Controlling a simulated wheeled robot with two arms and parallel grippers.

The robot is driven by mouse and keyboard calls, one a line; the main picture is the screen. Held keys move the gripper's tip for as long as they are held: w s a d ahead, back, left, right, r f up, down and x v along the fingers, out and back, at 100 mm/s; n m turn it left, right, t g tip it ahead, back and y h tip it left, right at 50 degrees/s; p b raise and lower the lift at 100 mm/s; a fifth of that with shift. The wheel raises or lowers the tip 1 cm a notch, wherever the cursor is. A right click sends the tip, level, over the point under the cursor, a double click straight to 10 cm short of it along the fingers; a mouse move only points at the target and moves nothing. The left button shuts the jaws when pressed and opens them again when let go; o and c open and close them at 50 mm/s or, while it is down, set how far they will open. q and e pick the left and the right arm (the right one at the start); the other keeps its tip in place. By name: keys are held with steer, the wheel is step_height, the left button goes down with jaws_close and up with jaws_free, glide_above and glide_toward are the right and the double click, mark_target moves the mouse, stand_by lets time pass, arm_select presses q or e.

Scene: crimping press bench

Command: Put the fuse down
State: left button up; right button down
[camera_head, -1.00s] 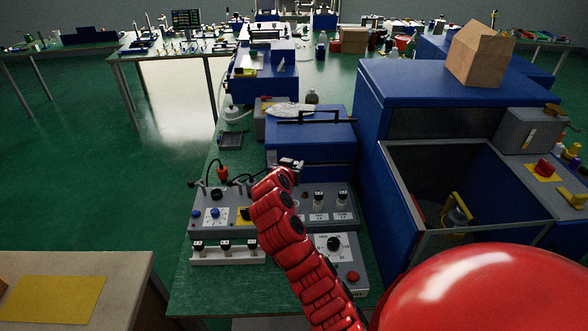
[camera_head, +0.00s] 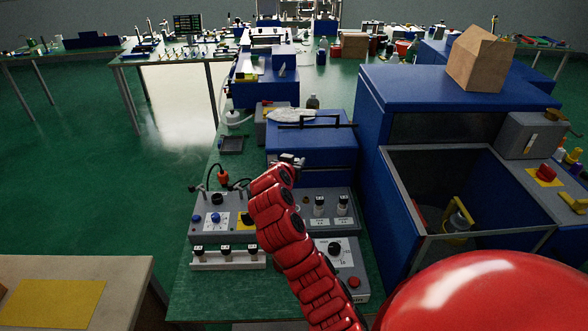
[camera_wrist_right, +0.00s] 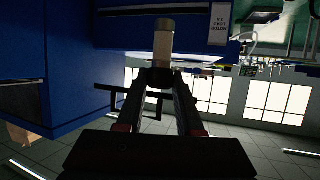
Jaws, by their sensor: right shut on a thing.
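In the right wrist view, a fuse (camera_wrist_right: 163,45) with a pale body and a grey end cap sits between the fingertips of my right gripper (camera_wrist_right: 160,78). The gripper is shut on it. In the head view my right gripper (camera_head: 289,160) is small and partly hidden behind my red arm, in front of the blue press box (camera_head: 315,150) and above the rear of the grey control panel. I cannot make out the fuse clearly there. Several similar white fuses with dark caps stand in a white rack (camera_head: 228,262) at the front left of the panel. My left gripper is not in view.
Two more white cylinders (camera_head: 342,206) stand on the right part of the panel. A grey box with a dial and red button (camera_head: 353,283) lies in front of it. A large blue open-topped cabinet (camera_head: 375,180) stands close on the right. Green bench surface (camera_head: 205,290) is clear at the front left.

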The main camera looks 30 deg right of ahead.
steer(key=s+a+f+b, duration=0.5)
steer(key=s+a+f, duration=0.6)
step_height(320, 180, down, 9)
steer(key=shift+s+a+r+p, duration=0.15)
steer(key=shift+p, duration=0.9)
steer(key=shift+f, duration=0.35)
steer(key=shift+f+b, duration=0.2)
steer(key=shift+b, duration=0.15)
steer(key=c, duration=0.5)
jaws_free()
steer(key=shift+r, duration=0.1)
steer(key=shift+c, duration=0.2)
